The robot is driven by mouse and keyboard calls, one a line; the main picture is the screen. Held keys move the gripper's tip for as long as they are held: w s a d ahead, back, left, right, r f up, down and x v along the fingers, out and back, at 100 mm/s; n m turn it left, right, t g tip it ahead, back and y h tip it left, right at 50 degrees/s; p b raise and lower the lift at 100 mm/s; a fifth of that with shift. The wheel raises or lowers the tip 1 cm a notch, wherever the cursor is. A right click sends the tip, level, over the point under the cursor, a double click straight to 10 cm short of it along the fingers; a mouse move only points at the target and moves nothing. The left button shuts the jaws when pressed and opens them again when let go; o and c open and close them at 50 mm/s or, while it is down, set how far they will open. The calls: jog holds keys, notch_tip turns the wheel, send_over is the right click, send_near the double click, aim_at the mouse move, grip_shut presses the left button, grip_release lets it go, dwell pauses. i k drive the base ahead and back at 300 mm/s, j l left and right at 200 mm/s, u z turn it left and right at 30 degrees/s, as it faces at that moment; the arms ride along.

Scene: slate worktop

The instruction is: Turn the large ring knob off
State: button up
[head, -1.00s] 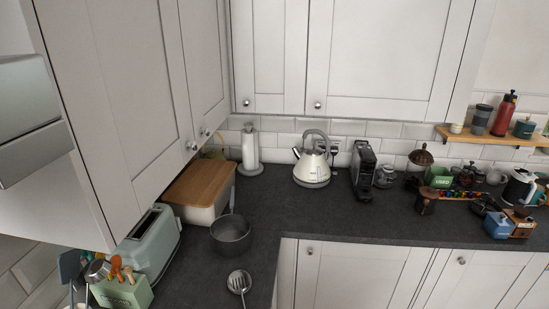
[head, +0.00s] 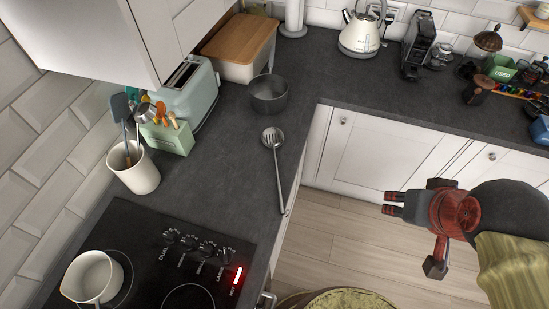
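The black glass hob (head: 150,222) is at the lower left of the head view, with a row of several dark knobs along its far right part. The knob at the right end of the row (head: 225,256) stands beside a label that seems to read "LARGE"; its pointer angle is too small to tell. A red indicator light (head: 238,275) glows just right of it, by a small label. My gripper (head: 388,203), red and black, is over the floor to the right, well apart from the knobs, fingers pointing left. Its finger gap is too small to judge.
A cream saucepan (head: 93,276) stands on the hob's left ring. A slotted spoon (head: 274,160) lies near the worktop edge, by a grey pot (head: 268,95). A utensil crock (head: 135,172), green utensil box (head: 168,139) and toaster (head: 190,88) line the wall. Floor (head: 335,225) is open.

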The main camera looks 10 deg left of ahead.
aim_at(225, 257)
jog(key=u, duration=3.15)
jog(key=z, duration=1.05)
jog(key=k+l+u, duration=0.15)
jog(key=k, duration=0.15)
